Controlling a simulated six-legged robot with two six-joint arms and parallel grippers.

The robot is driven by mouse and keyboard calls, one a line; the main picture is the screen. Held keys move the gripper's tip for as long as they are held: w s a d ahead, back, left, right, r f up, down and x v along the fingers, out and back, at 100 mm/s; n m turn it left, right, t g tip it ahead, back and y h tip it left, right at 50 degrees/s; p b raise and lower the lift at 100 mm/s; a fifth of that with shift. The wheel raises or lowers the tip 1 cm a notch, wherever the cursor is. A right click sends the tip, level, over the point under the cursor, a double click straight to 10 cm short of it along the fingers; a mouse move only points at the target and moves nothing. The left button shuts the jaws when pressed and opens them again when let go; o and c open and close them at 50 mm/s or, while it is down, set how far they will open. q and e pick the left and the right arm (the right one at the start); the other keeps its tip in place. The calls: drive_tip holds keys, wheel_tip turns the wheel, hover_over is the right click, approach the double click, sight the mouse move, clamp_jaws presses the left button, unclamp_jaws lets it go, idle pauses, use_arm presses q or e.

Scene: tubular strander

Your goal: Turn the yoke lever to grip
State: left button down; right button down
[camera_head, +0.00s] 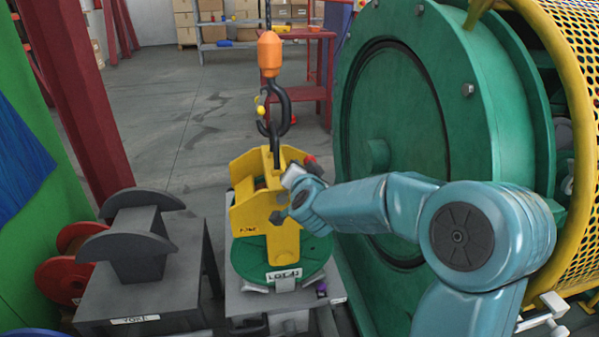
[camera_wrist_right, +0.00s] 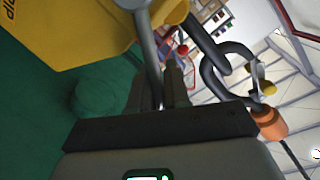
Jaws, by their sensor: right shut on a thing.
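The yellow lifting yoke (camera_head: 262,205) hangs upright below the crane hook (camera_head: 274,112), over a green reel marked LOT 42 (camera_head: 282,262). My right gripper (camera_head: 291,182) is at the yoke's right side, partly hidden by its own wrist. In the right wrist view its fingers (camera_wrist_right: 158,88) are closed around a grey rod (camera_wrist_right: 149,50), which looks like the yoke lever. A red knob (camera_head: 310,162) shows just beyond the gripper; it also shows in the wrist view (camera_wrist_right: 183,50). The yoke (camera_wrist_right: 70,28) fills the upper left there. My left gripper is not in view.
A large green machine wheel (camera_head: 400,130) stands close on the right, with a yellow mesh guard (camera_head: 572,60) beside it. A grey stand (camera_head: 145,285) bearing a dark cradle (camera_head: 140,232) is at left. Open floor (camera_head: 180,110) lies behind.

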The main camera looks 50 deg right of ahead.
drive_tip(key=c, duration=1.2)
unclamp_jaws()
drive_tip(key=shift+d, duration=0.1)
drive_tip(key=p+v, duration=0.2)
drive_tip(key=v, duration=1.4)
drive_tip(key=shift+s+f+p, duration=0.1)
drive_tip(key=shift+s+p, duration=0.1)
drive_tip(key=shift+p, duration=0.1)
